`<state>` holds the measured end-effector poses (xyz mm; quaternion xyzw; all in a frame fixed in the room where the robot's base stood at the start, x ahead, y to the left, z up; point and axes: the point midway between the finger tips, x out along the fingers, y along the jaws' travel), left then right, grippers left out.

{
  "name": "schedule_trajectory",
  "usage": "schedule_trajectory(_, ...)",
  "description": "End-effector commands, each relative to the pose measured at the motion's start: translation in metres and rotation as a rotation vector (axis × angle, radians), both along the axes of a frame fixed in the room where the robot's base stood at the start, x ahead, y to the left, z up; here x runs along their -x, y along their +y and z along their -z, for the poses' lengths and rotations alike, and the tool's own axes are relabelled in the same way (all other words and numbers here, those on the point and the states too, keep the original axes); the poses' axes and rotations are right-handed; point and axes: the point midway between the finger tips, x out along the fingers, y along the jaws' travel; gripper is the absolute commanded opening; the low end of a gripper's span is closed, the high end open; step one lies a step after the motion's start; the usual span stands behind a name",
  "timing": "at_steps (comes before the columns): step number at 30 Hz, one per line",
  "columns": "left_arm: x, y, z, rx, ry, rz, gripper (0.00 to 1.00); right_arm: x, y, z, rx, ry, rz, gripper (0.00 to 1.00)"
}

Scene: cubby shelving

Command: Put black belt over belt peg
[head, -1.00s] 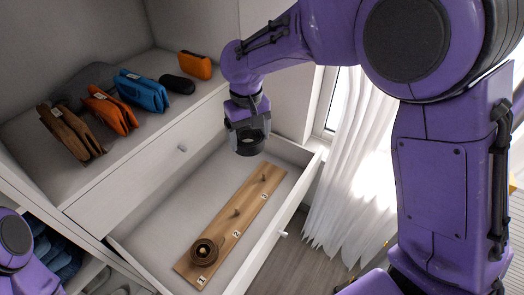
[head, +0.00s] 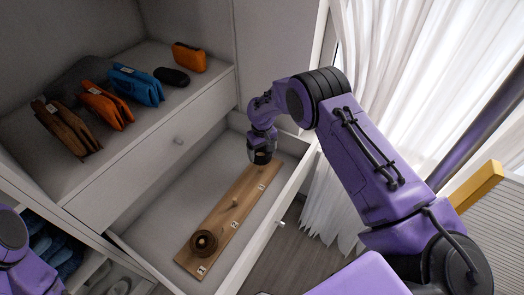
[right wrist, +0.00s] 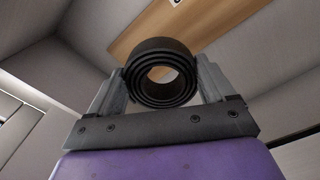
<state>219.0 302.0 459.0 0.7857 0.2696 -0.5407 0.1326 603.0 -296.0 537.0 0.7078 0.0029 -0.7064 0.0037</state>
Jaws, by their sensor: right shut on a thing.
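A black coiled belt (right wrist: 138,55) is held between the two fingers of my right gripper (right wrist: 162,85), its round hole open in the middle. In the head view my right gripper (head: 261,158) is low over the far end of a wooden board (head: 222,221), with the belt at its tip. The far peg is hidden there, and I cannot tell whether the belt is around it. The middle peg (head: 235,201) stands bare. A brown coiled belt (head: 204,243) sits around the near peg. My left gripper is out of view.
The board lies in an open white drawer (head: 150,210) with free floor beside it. The shelf above holds a brown wallet (head: 66,130), orange and blue wallets, a black case (head: 171,76) and an orange case (head: 189,57). Curtains hang at the right.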

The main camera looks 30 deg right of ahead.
Motion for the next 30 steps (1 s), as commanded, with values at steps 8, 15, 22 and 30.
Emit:
schedule_trajectory(8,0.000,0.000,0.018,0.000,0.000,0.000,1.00,0.000,0.000,0.019,0.000,0.000,0.000,0.47)
schedule_trajectory(15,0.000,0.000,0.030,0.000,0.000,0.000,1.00,0.000,0.000,0.033,0.000,0.000,0.000,0.47)
schedule_trajectory(22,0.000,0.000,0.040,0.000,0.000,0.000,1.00,0.000,0.000,0.047,0.000,0.001,0.000,0.47)
schedule_trajectory(30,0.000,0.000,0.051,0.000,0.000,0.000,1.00,0.000,0.000,0.062,0.000,0.000,0.000,0.47)
